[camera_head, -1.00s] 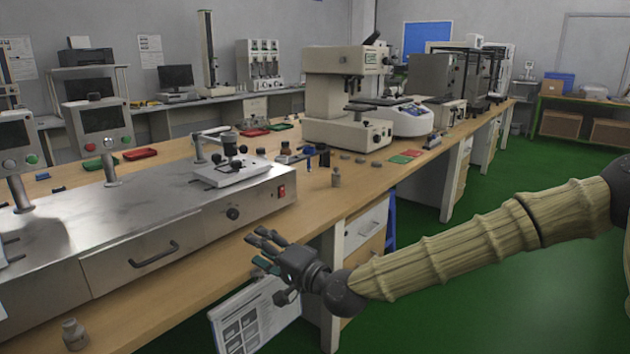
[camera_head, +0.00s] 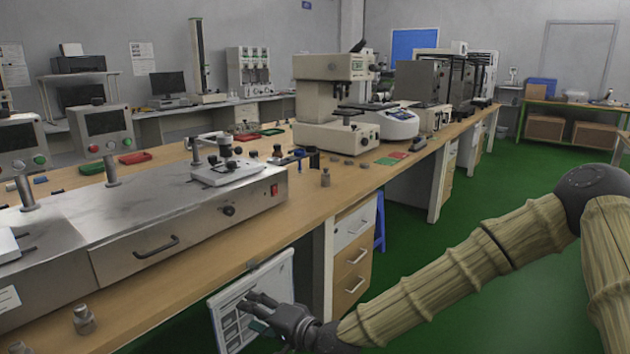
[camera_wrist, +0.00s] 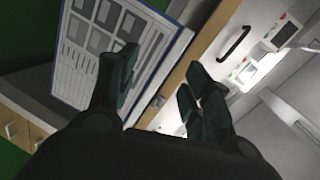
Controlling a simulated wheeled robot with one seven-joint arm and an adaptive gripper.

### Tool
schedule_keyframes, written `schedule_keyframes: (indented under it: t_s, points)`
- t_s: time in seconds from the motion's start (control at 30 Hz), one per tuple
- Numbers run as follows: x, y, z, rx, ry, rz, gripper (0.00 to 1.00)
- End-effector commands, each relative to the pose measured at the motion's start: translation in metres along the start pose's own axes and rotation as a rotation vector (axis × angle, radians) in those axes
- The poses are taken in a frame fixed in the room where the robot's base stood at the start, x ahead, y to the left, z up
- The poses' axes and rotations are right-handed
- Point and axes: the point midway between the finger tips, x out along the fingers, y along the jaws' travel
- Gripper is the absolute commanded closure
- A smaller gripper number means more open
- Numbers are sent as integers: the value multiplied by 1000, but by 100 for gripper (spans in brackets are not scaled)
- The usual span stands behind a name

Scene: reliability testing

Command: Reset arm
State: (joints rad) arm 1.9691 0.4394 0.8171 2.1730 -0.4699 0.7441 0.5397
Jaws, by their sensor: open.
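My gripper (camera_head: 262,312) is at the lower middle of the head view, in front of the bench's front side and below the tabletop edge. It is open and empty. In the wrist view my gripper (camera_wrist: 160,85) shows its dark fingers spread apart, with nothing between them. My arm comes in from the right, bent at the elbow. Behind the fingers is a white framed sheet (camera_head: 240,290) with printed pictures, at the bench's front. It also shows in the wrist view (camera_wrist: 112,45); I cannot tell whether the fingers touch it.
The wooden bench (camera_head: 215,262) carries a steel test unit (camera_head: 130,232), small metal weights (camera_head: 84,320) and a microscope-like machine (camera_head: 335,100). Drawers (camera_head: 355,255) sit under the bench. The green floor (camera_head: 430,260) to the right is open.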

Motion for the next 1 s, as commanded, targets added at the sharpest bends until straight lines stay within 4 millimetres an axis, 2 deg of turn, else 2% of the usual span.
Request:
schedule_keyframes:
  t_s: [0.17, 0.3, 0.47, 0.6, 0.67, 0.8, 0.9, 1.0]
  points:
    - [-15, 74, 36, -19, -49, 139, 51]
    - [-41, 144, 70, -44, -101, 278, 51]
    - [-83, 219, 106, -77, -167, 440, 51]
    - [-129, 279, 134, -111, -230, 585, 51]
    - [-152, 303, 145, -127, -259, 648, 51]
    - [-212, 353, 167, -168, -330, 796, 51]
    - [-258, 383, 178, -198, -380, 901, 51]
    - [-300, 405, 185, -228, -425, 991, 51]
